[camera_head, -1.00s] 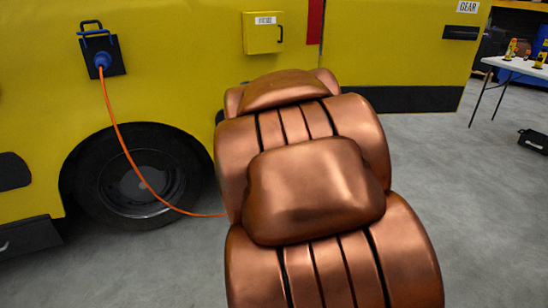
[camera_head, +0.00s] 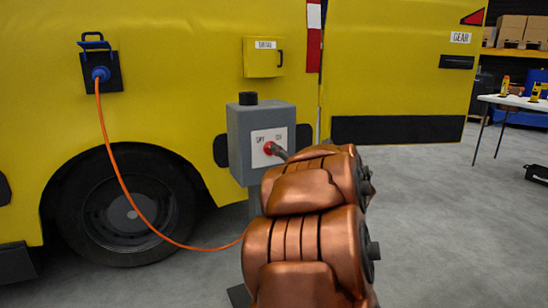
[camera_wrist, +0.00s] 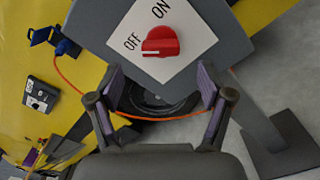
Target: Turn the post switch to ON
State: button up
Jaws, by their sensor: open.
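The post switch is a red knob (camera_wrist: 160,41) on a white plate marked OFF and ON, on the front of a grey box (camera_head: 240,135). In the wrist view the knob lies just beyond my fingertips, roughly centred between them. In the head view the knob (camera_head: 268,148) shows beside a dark finger of mine. My gripper (camera_wrist: 162,84) is open and empty, apart from the knob. My arm hides part of the post.
A yellow vehicle (camera_head: 180,60) stands behind the box. An orange cable (camera_head: 122,185) hangs from a blue plug (camera_head: 100,74) and runs low behind the post. The post's dark foot (camera_wrist: 285,145) is on the floor. A white table (camera_head: 520,101) is far right; the floor there is mostly clear.

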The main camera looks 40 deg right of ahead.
jog(key=shift+b+x, duration=0.95)
jog(key=shift+x, duration=2.75)
jog(key=c, duration=1.2)
jog(key=shift+o, duration=0.2)
